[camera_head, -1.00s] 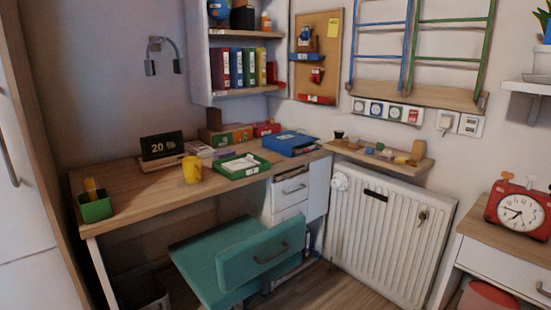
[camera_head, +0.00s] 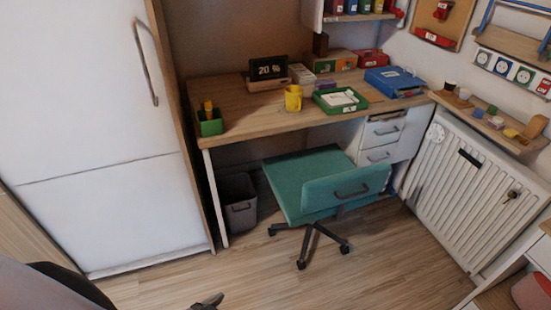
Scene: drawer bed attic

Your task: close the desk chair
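The teal desk chair (camera_head: 300,185) stands in front of the desk (camera_head: 260,115). A small dark part that looks like the tip of my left gripper (camera_head: 207,302) shows at the bottom edge, well short of the chair and touching nothing visible. Most of it is cut off. My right gripper is out of view.
A grey bin (camera_head: 238,205) stands under the desk, left of the chair. White drawers (camera_head: 381,137) and a radiator (camera_head: 462,185) are to the right. A tall white cabinet (camera_head: 95,140) stands left. The floor (camera_head: 265,275) before the chair is clear.

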